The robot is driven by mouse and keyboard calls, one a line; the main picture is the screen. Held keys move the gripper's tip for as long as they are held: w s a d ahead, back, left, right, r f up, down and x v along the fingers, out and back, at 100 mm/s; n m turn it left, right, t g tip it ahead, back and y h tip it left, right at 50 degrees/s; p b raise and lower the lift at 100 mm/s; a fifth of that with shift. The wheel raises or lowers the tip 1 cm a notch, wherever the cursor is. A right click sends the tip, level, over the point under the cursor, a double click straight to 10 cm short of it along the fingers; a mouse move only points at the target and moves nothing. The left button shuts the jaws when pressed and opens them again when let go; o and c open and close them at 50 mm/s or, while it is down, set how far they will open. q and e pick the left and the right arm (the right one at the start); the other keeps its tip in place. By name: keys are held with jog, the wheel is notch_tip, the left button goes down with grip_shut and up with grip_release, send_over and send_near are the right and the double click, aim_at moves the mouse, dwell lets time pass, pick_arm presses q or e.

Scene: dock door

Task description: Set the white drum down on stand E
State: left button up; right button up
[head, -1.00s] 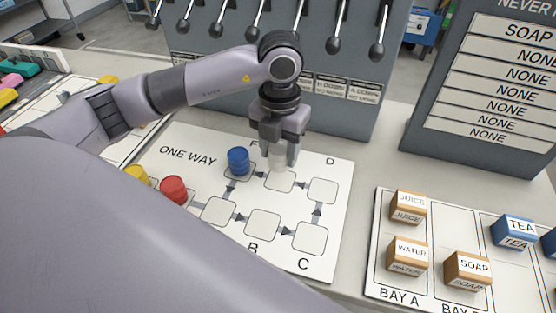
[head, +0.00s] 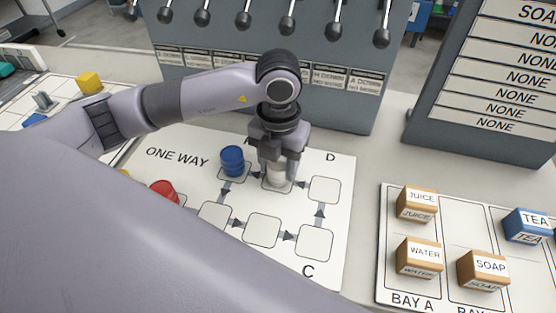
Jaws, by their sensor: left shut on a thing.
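My left gripper (head: 277,177) points straight down, shut on the white drum (head: 277,174). The drum is upright between the fingers, which hide part of it. It is over the pale square stand (head: 288,187) between the blue drum's stand and the one by letter D. This stand's own letter is hidden behind my gripper; from the order it is stand E. The drum's base is at or very close to the stand; I cannot tell if it touches. My right gripper is not in view.
A blue drum (head: 232,160) stands just left of my gripper, and a red drum (head: 164,192) farther left. The stand by D (head: 324,190) is empty, as are the front stands. A grey lever panel (head: 330,100) rises behind. Labelled blocks (head: 418,257) sit right.

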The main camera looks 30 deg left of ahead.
pick_arm(q)
jog(key=shift+f, duration=0.2)
jog(key=o, duration=1.1)
notch_tip(320, 180, up, 8)
jog(key=shift+f, duration=0.1)
